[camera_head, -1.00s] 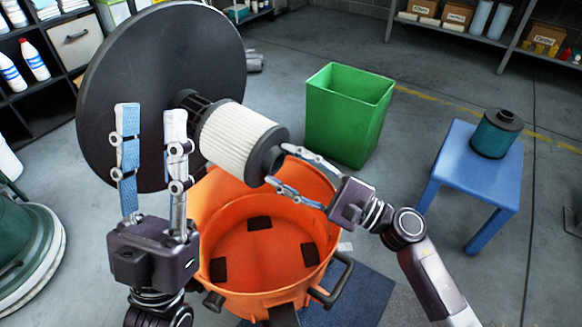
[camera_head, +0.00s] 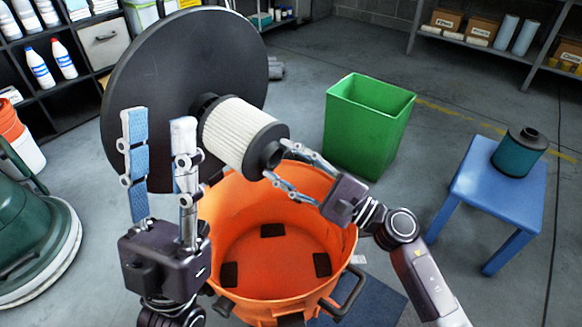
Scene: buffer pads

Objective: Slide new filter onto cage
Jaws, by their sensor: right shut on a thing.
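The new filter (camera_head: 240,133) is a white pleated cylinder with black end rings, tilted in front of a big black disc (camera_head: 140,72). A little of the black cage (camera_head: 204,103) shows at the filter's disc-side end; the rest is hidden. The filter appears to be around the cage, but how far cannot be seen. My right gripper (camera_head: 276,162) is shut on the filter's near black end. My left gripper (camera_head: 158,120) is open, fingers upright and apart, in front of the disc's lower left; no object shows between them.
An orange drum (camera_head: 332,215) stands open below the filter. A green bin (camera_head: 362,135) is behind it. A teal filter (camera_head: 518,150) stands on a blue table (camera_head: 492,190) at right. A green machine (camera_head: 35,240) is at left. Shelves line the back.

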